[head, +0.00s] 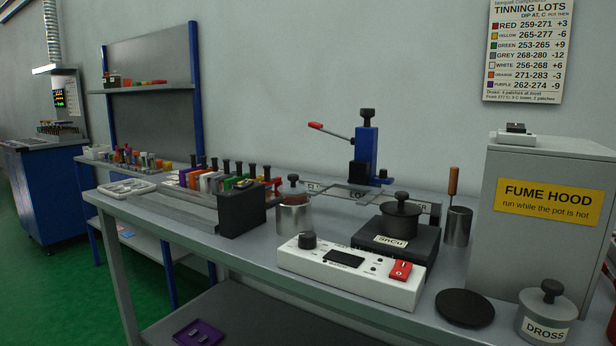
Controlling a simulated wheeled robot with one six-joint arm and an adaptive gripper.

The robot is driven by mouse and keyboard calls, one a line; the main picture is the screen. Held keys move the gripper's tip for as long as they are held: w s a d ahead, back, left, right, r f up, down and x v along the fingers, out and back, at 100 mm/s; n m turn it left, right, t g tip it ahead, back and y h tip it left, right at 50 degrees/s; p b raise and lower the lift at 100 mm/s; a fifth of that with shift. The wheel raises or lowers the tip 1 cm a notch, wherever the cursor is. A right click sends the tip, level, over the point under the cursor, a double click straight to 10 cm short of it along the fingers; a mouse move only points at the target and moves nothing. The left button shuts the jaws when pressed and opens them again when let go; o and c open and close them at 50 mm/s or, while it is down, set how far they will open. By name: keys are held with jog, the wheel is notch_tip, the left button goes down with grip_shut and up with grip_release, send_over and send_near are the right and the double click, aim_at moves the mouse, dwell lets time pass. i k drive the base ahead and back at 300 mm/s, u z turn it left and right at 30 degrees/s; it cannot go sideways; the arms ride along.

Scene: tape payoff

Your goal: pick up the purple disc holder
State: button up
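A flat purple piece with small openings in its top, which looks like the purple disc holder (200,333), lies at the bottom edge of the head view. It is on the dark grey lower shelf (240,305) under the workbench. Nothing is seen on top of it or touching it. My gripper is not in view.
The grey workbench (250,240) overhangs the shelf, with a leg (122,275) left of the purple piece. On top stand a rack of coloured blocks (200,180), a white control box (350,272), a black pot (400,218) and a dross jar (547,315). Green floor lies left.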

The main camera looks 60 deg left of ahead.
aim_at(182, 175)
jog(key=u, duration=2.8)
